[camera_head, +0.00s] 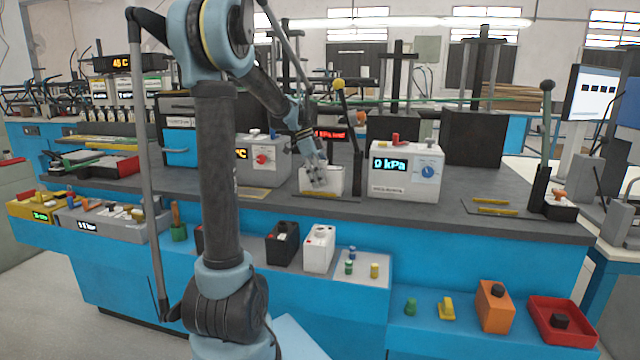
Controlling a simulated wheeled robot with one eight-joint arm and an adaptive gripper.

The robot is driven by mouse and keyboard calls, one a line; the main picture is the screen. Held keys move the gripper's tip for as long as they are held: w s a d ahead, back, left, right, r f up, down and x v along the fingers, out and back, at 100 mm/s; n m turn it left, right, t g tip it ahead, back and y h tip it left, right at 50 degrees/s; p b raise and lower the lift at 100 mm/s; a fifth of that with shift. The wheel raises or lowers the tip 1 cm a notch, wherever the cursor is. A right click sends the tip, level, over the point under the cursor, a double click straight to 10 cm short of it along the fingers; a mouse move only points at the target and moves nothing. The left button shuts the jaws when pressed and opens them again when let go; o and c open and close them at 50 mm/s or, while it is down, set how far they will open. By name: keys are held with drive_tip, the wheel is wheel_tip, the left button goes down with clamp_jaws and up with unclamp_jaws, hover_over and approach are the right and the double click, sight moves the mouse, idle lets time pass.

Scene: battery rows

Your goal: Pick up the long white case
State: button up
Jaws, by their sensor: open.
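A white box-shaped case (335,184) sits on the grey bench top, partly hidden behind my gripper. My gripper (318,184) is open, pointing down at the front of this case; I cannot tell whether its fingers touch it. A second white case (319,249), with small dark and red parts on top, stands upright on the lower blue shelf, beside a black case (283,243) of similar size. My gripper is above and behind this second case, apart from it. The pictures do not clearly show which white case is the long one.
A white 0 kPa instrument (405,172) stands right of my gripper, and a grey instrument with a red knob (262,159) stands left. A lever post (355,150) rises close by. An orange box (494,306) and red tray (540,303) sit at the lower right.

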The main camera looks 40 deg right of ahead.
drive_tip(key=c, duration=1.4)
